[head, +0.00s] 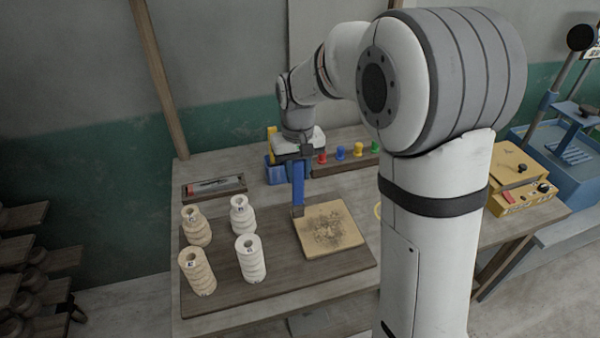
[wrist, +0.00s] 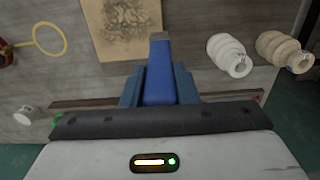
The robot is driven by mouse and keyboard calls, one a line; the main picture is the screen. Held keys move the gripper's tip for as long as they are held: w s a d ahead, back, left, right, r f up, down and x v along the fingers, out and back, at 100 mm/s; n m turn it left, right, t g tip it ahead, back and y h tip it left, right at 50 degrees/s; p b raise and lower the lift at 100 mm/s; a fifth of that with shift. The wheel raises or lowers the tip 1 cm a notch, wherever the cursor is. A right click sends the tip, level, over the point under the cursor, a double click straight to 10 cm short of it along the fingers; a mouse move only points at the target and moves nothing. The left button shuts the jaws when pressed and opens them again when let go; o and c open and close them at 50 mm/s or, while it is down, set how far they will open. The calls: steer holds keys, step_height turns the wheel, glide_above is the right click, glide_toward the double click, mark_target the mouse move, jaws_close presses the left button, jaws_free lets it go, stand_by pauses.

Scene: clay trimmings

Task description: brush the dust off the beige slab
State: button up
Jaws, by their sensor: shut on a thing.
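The beige slab (head: 345,240) lies on a dark wooden board on the table, with a dark patch of dust over its middle; part of it also shows at the top of the wrist view (wrist: 95,15). My gripper (head: 298,163) is shut on a blue brush (head: 298,187), which points down with its dark end by the slab's upper left corner. I cannot tell whether that end touches the slab. In the wrist view the brush's blue handle (wrist: 159,75) sits between the two jaws, its lower end foreshortened.
Several ribbed cream pieces (head: 251,262) stand on the dark board (head: 300,280) left of the slab. A shallow tray (head: 228,188) lies behind them. A rack with coloured knobs (head: 350,163) is at the back.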

steer(key=shift+r+p, duration=0.7)
steer(key=shift+r, duration=0.75)
steer(key=shift+s, duration=0.1)
